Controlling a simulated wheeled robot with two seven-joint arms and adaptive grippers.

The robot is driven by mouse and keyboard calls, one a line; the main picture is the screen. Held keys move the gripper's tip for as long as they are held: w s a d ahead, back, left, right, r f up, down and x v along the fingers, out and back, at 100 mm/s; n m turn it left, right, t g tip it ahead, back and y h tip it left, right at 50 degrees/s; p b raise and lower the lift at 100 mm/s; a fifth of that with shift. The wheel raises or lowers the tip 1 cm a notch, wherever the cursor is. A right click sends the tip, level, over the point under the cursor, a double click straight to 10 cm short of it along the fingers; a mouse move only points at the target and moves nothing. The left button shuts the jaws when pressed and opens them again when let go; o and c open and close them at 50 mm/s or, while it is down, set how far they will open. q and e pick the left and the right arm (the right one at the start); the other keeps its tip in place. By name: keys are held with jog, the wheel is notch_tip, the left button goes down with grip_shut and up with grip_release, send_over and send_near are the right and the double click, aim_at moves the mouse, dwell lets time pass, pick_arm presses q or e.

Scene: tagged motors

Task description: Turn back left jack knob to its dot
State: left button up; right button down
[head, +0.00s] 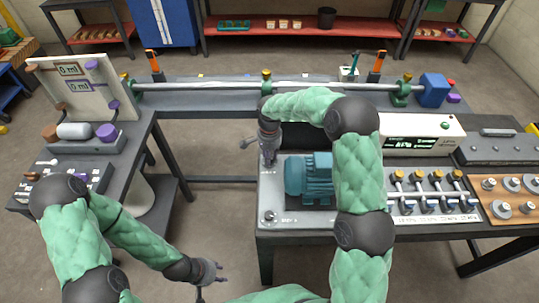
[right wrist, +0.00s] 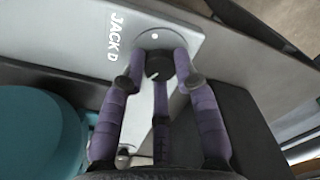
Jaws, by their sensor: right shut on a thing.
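The back left jack knob (right wrist: 158,66) is a small dark knob on a pale round dial, beside the label "JACK D" in the right wrist view. A small dot shows on the dial (right wrist: 153,37) above the knob, and a pale mark shows on the knob's lower side. My right gripper (right wrist: 158,78) has its purple fingers around the knob, shut on it. In the head view this gripper (head: 268,158) points down at the back left corner of the grey motor base (head: 295,221) and hides the knob. My left gripper (head: 210,278) is open and empty, low over the floor.
The teal motor (head: 309,178) stands just right of my right gripper. Another jack knob (head: 269,216) is at the base's front left corner. A long shaft (head: 210,87) runs along the back bench. Valves (head: 428,183) stand to the right. The floor between benches is clear.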

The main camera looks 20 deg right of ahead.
jog(key=n+p, duration=0.2)
jog(key=n, duration=0.3)
jog(key=n+p, duration=0.1)
jog(key=n, duration=0.5)
jog(key=shift+s+f+p, duration=0.1)
jog(key=shift+p, duration=0.25)
jog(key=shift+n, duration=0.3)
jog(key=c, duration=0.9)
grip_release()
jog(key=shift+c, duration=0.2)
jog(key=shift+r, duration=0.55)
notch_tip(320, 180, up, 11)
